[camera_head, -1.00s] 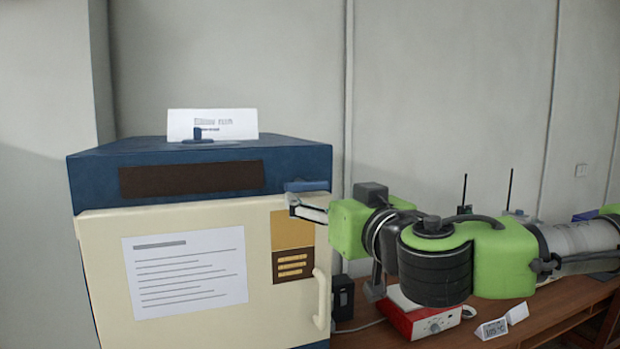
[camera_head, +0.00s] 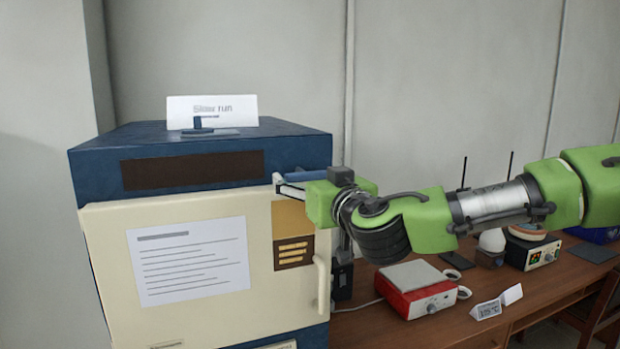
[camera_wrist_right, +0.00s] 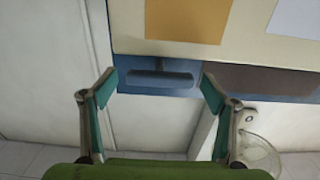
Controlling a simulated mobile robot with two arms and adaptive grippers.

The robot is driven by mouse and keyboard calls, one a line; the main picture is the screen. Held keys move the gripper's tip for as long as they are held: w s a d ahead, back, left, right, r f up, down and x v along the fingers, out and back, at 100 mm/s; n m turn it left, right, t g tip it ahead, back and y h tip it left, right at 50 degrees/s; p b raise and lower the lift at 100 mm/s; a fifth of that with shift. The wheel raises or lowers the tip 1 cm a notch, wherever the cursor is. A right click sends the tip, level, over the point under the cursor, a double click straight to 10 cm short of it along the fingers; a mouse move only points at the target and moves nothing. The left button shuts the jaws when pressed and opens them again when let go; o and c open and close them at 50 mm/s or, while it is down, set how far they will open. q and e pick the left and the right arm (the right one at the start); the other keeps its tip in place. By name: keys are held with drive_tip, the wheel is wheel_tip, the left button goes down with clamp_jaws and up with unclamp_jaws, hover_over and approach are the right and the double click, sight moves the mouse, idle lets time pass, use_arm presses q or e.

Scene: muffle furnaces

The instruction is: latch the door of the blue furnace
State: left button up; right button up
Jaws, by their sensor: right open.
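The blue furnace (camera_head: 200,141) has a cream door (camera_head: 107,260), which looks closed against the body. A blue latch handle (camera_head: 306,174) lies level on the blue band above the door's upper right corner. It also shows in the right wrist view (camera_wrist_right: 160,79). My right gripper (camera_head: 281,185) is open and empty at the latch. In the right wrist view, the handle appears between its spread fingertips, and contact cannot be told. The door's pull handle (camera_head: 321,285) is at its right edge, below my gripper. My left gripper is not in view.
A red hot plate (camera_head: 417,290) and small white cards (camera_head: 497,302) stand on the wooden bench (camera_head: 450,328) right of the furnace, below my right arm. A black box (camera_head: 342,278) stands close beside the furnace. A white sign (camera_head: 212,110) stands on top.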

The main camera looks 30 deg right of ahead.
drive_tip(key=c, duration=1.1)
